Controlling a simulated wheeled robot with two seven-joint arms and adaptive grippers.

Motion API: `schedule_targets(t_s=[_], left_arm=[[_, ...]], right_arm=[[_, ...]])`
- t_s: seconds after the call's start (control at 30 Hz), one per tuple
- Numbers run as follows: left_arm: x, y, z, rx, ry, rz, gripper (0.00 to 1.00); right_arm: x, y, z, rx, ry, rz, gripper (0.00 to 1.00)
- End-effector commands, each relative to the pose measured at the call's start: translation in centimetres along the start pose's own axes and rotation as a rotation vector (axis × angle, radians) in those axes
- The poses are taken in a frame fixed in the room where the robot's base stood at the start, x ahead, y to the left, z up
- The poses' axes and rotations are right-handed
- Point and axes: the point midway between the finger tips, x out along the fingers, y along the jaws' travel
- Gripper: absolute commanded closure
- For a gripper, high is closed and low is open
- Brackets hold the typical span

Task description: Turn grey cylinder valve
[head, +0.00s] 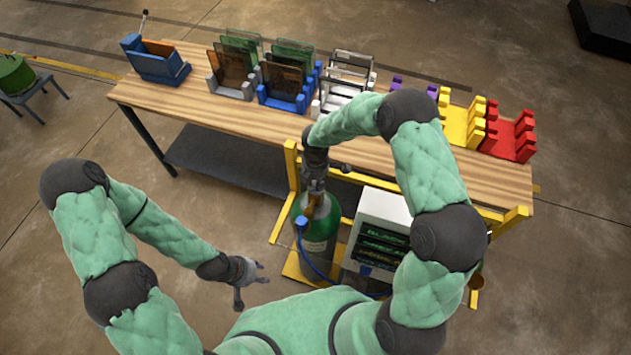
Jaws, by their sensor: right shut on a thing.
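My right gripper (314,188) points down onto the top of the cylinder and is shut on the valve. A blue part (301,223) with a blue hose sits beside the valve. My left gripper (254,283) is open and empty, low to the left of the cylinder and apart from it.
A white-and-black machine (379,235) stands right of the cylinder, within a yellow frame (279,219). The wooden table (220,114) behind holds coloured racks with panels and a blue box (156,64).

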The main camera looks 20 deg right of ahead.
Motion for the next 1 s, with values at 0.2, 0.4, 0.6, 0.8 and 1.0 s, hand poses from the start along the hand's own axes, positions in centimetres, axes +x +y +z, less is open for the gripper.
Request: schedule_targets(t_s=[0.2,0.4,0.6,0.8,1.0], left_arm=[[1.4,-0.5,-0.1,0.000,0.000,0.000,0.60],[3.3,-1.2,-0.1,0.000,0.000,0.000,0.60],[5.2,-1.9,-0.2,0.000,0.000,0.000,0.60],[7.0,-2.5,-0.3,0.000,0.000,0.000,0.60],[8.7,-3.1,-0.3,0.000,0.000,0.000,0.60]], right_arm=[[0.3,0.0,0.1,0.094,0.000,0.001,1.00],[0.4,0.0,0.2,0.251,-0.001,0.002,1.00],[0.4,0.0,0.2,0.440,-0.001,0.002,1.00],[0.4,-0.1,0.3,0.631,-0.001,0.001,1.00],[0.4,-0.1,0.3,0.821,0.000,0.001,1.00]])
